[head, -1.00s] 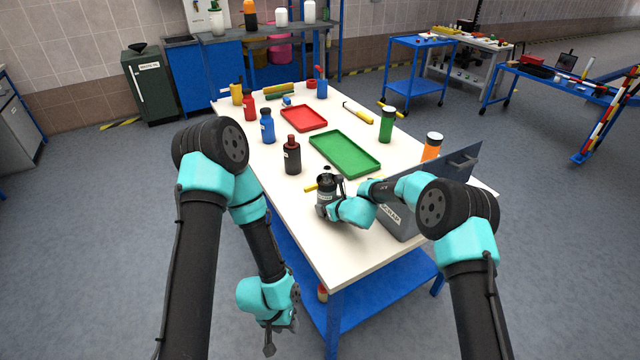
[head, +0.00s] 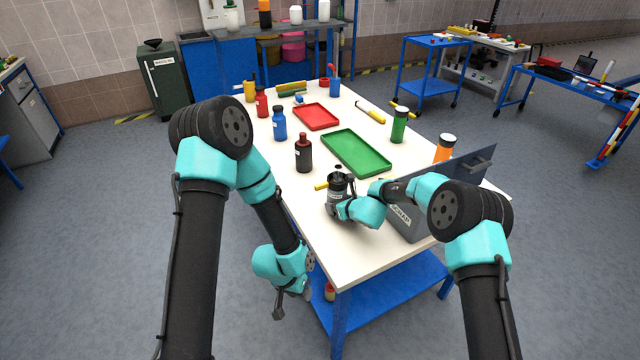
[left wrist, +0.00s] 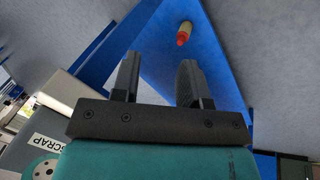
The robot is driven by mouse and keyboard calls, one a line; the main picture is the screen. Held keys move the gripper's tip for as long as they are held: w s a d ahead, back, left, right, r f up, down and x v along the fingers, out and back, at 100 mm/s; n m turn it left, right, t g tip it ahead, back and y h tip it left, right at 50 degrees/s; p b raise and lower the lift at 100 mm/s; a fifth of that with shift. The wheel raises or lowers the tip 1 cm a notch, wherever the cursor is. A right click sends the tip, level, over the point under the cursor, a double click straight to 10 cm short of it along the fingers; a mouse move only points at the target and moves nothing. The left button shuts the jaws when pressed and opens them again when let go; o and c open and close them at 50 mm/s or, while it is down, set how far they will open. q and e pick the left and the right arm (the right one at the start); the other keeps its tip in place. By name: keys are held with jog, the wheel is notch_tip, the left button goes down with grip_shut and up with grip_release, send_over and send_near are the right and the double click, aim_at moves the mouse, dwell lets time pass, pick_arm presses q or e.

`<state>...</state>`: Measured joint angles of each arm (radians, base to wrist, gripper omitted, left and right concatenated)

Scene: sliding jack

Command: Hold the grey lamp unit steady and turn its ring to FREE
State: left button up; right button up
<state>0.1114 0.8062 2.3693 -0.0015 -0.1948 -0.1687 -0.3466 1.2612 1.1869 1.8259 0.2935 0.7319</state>
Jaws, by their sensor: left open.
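The lamp unit (head: 337,184), a small dark grey cylinder with a pale label, stands upright near the front of the white table in the head view. My right gripper (head: 343,208) is at its near side, with dark fingers against or beside it; whether they are closed on it is too small to tell. The ring and its marking cannot be made out. My left gripper (head: 292,302) hangs low, left of the table's near edge and below the tabletop. The left wrist view shows its jaws (left wrist: 157,76) open and empty, well away from the lamp unit.
A grey SCRAP bin (head: 408,222) stands right of the lamp unit. The table's near left edge is between my left gripper and the tabletop. A small bottle (left wrist: 183,34) is on the blue lower shelf (left wrist: 212,70).

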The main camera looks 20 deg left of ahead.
pick_arm(q)
jog(key=w+a+r+m, duration=0.1)
jog(key=w+r, duration=0.3)
jog(key=w, duration=0.1)
jog(key=w+a+r+m+t, duration=0.1)
jog(key=w+r+m, duration=0.1)
jog(key=w+r, duration=0.3)
jog(key=w+r+m, duration=0.1)
jog(key=w+r, duration=0.4)
jog(key=w, duration=0.1)
jog(key=shift+a+r+m+t, duration=0.25)
jog(key=shift+a+m+t, duration=0.05)
jog(key=shift+a, duration=0.1)
jog(key=w+a+r+m, duration=0.2)
jog(key=w+r, duration=0.2)
jog(key=r, duration=0.3)
notch_tip(320, 180, up, 10)
jog(key=m, duration=0.2)
send_over(319, 185)
jog(key=s+a, duration=0.3)
jog(key=s, duration=0.1)
jog(key=shift+w+a+f+y, duration=0.15)
jog(key=shift+w+f+y, duration=0.1)
jog(key=shift+y, duration=0.15)
jog(key=x, duration=1.2)
jog(key=shift+c, duration=0.3)
grip_shut()
